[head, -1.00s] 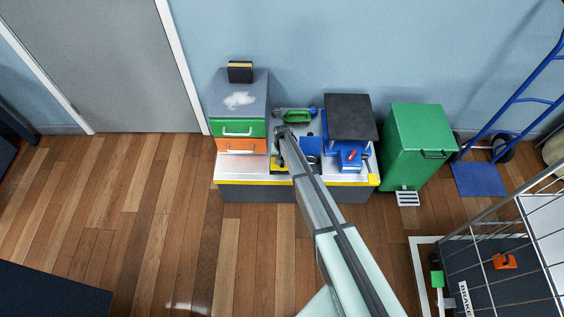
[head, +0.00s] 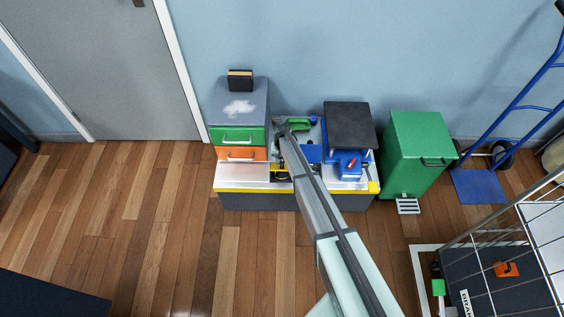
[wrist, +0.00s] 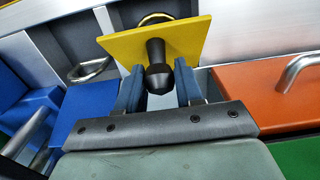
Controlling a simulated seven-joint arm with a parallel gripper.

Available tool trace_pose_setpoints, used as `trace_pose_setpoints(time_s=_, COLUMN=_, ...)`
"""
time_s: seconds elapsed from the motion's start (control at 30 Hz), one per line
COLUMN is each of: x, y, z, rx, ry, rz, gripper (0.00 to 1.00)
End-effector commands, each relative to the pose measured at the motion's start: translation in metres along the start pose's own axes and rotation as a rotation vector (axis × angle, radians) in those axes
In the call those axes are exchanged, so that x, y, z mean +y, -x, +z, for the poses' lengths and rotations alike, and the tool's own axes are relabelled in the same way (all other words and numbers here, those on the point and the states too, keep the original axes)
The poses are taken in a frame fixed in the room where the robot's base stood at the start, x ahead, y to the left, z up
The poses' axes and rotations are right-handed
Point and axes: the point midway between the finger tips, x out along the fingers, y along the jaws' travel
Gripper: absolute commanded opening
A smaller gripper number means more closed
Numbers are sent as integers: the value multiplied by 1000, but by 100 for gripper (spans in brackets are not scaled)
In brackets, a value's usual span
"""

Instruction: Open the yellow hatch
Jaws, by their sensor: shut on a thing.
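The yellow hatch (wrist: 192,36) is a flat square plate with a black knob (wrist: 157,77), at the top middle of the wrist view. It sits at an angle to the grey frame behind it. My gripper (wrist: 158,70) has its two blue fingers on either side of the knob and is shut on it. In the head view my arm covers most of the hatch and the gripper, and only a small dark and yellow patch shows beside the orange drawer.
An orange drawer (head: 240,154) with a metal handle is close on one side, under a green drawer (head: 237,136). Blue parts (wrist: 88,108) lie on the other side. A black-topped block (head: 350,125) and a green bin (head: 418,150) stand to the right.

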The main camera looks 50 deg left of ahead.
Motion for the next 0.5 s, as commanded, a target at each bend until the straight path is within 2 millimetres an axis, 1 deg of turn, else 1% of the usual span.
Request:
trace_pose_setpoints(time_s=0.03, x=1, y=-1, z=-5, rx=6, ry=0, rz=1, gripper=14)
trace_pose_setpoints(time_s=0.3, x=1, y=4, z=-18, rx=6, ry=0, rz=2, gripper=14)
trace_pose_setpoints(time_s=0.5, x=1, y=6, z=-23, rx=4, ry=0, rz=2, gripper=14)
